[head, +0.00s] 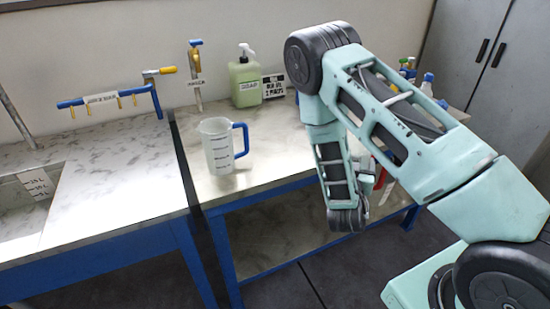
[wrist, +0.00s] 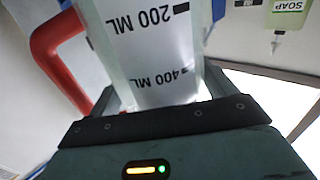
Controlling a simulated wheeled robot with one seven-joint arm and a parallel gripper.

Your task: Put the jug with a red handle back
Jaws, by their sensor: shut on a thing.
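The jug with a red handle (wrist: 150,50) fills the middle of the wrist view. It is clear, with 200 ML and 400 ML marks that appear upside down there. Its red handle (wrist: 60,45) is at the left. My gripper (wrist: 160,88) is shut on the jug's body, one finger on each side. In the head view my arm hides most of the gripper and jug; a small red part (head: 379,179) shows beside the forearm. Another jug with a blue handle (head: 216,152) stands upright on the bench, left of my arm.
A green soap bottle (head: 244,82) and a small black-and-white sign (head: 273,86) stand at the bench's back. A blue pipe with yellow taps (head: 104,98) is by the sink (head: 30,198). Several bottles stand behind my arm. Bench top (head: 272,150) is clear right of the blue-handled jug.

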